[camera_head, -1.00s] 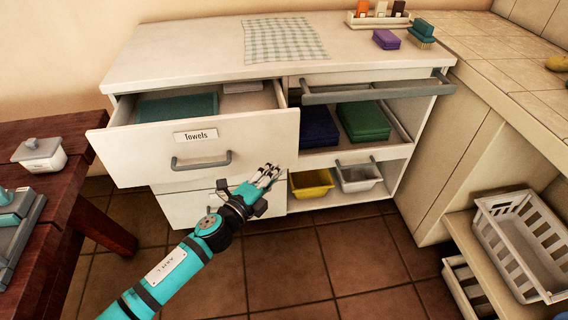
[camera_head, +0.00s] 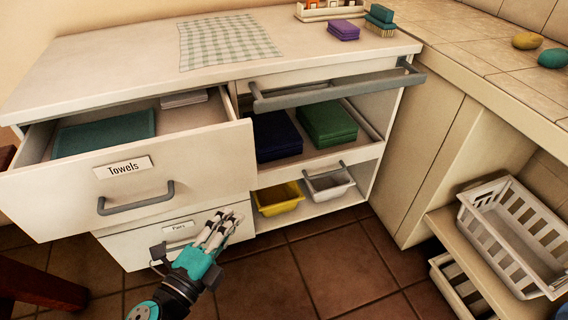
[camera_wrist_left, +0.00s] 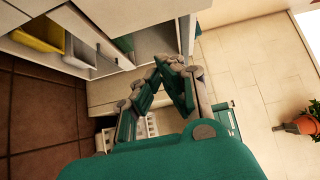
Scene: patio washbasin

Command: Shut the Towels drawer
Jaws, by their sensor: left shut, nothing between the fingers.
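The Towels drawer (camera_head: 200,163) is pulled out of the white cabinet, with its label and grey bar handle (camera_head: 137,198) on the front. A teal folded towel (camera_head: 105,132) and a pale stack (camera_head: 184,98) lie inside it. My left gripper (camera_head: 222,225) is shut and empty, in front of the lower drawer labelled Pairs or similar (camera_head: 180,229), below and right of the Towels handle. In the left wrist view the closed fingers (camera_wrist_left: 172,66) point toward the white cabinet parts. Whether they touch anything is unclear. My right gripper is not in view.
An open shelf beside the drawer holds blue (camera_head: 276,136) and green (camera_head: 327,123) folded cloths. Yellow (camera_head: 278,199) and white (camera_head: 328,184) bins sit below. White baskets (camera_head: 515,235) stand at the right. The tiled floor in front is clear.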

